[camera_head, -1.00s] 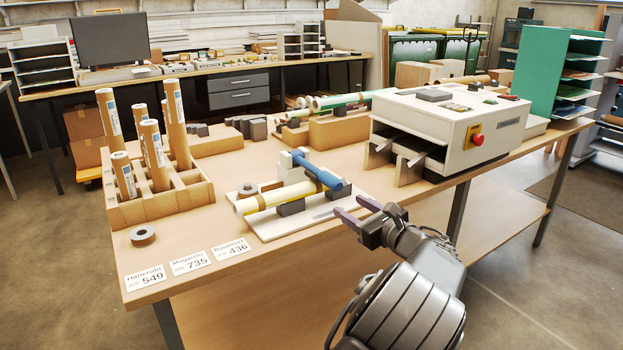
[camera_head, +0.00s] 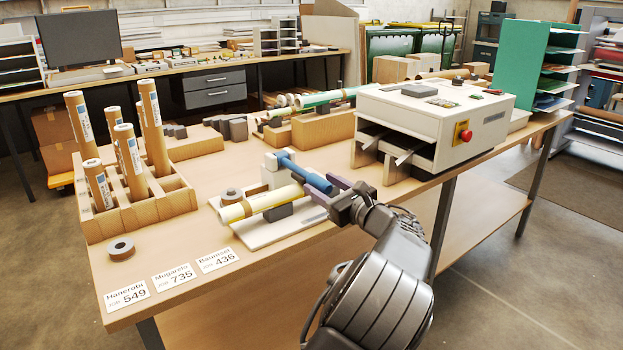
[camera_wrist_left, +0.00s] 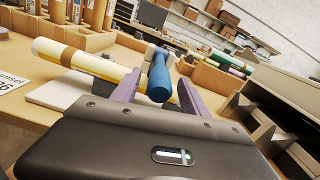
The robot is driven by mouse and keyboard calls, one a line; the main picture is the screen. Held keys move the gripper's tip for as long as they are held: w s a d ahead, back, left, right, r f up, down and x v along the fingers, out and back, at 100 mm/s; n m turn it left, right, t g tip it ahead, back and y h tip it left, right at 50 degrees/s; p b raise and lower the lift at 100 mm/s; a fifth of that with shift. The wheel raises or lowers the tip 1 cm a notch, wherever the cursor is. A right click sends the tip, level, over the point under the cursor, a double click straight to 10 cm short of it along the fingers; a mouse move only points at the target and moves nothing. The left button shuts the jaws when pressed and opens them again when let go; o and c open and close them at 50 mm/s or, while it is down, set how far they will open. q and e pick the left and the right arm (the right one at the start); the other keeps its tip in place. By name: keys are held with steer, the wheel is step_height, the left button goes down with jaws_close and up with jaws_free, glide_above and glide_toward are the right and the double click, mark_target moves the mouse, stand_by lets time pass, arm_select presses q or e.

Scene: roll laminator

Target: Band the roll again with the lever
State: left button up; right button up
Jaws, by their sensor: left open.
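The pale yellow roll (camera_head: 270,201) lies on dark supports on a white board (camera_head: 262,238). It also shows in the left wrist view (camera_wrist_left: 100,66), where a brown band (camera_wrist_left: 68,56) circles it near its left end. The blue lever (camera_head: 298,168) rises from a grey-white block (camera_head: 271,176) and points toward me above the roll's right end. My left gripper (camera_head: 329,184) is open at the lever's free end. In the left wrist view the lever's round end (camera_wrist_left: 160,86) sits between the two purple fingers, with gaps showing. My right gripper is out of view.
A tape reel (camera_head: 121,249) and several name cards (camera_head: 175,275) lie near the table's front left. A cardboard stand (camera_head: 140,217) holds several upright rolls. The white laminator (camera_head: 435,115) stands close on the right. Bare tabletop lies left of the board.

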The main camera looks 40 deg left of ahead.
mark_target(311, 176)
arm_select(q)
steer(key=x, duration=0.5)
steer(key=shift+d, duration=0.1)
jaws_close()
stand_by(0.4)
stand_by(0.9)
